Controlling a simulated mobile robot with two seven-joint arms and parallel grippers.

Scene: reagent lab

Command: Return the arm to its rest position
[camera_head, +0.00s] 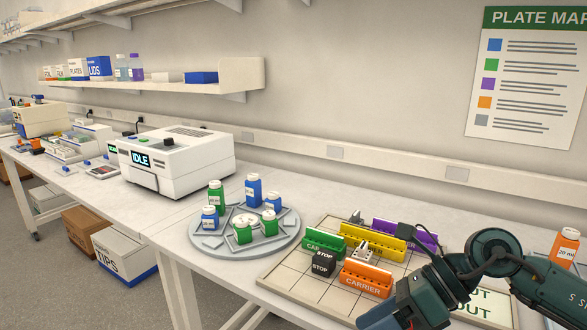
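My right arm (492,250) comes in from the right, bent at a joint over the front right of the bench. Its hand end (425,303) reaches down to the bottom edge of the view, close beside the orange carrier (366,279). A blue part shows at this end; I cannot tell whether it belongs to the gripper or is something held. The fingertips are not clearly visible. My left gripper is not in view.
A gridded board (291,277) holds green (324,243), yellow (372,241) and purple (405,233) carriers and a black STOP block (323,263). A round tray (205,244) bears several bottles. An orange bottle (563,249) stands behind my arm. A white IDLE machine (180,160) stands left.

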